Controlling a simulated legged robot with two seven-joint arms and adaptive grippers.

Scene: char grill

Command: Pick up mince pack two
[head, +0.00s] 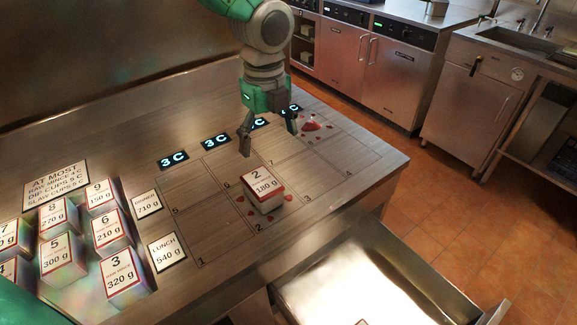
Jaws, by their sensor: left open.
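Mince pack two (264,194) is a white box with a red band, labelled 2 and 180 g. It stands upright on the marked counter grid, with red stains around its base. My left gripper (268,142) is open and empty, with its fingers pointing down above and behind the pack. The fingers are apart from the pack, and nothing is between them. My right gripper is not in view.
Several numbered packs, including pack 3 (123,278) and pack 6 (111,231), stand at the left. Cards reading DINNER (146,204) and LUNCH (167,250) lie beside them. Lit temperature displays (173,159) line the grid's back. An open drawer (375,285) is at the front right.

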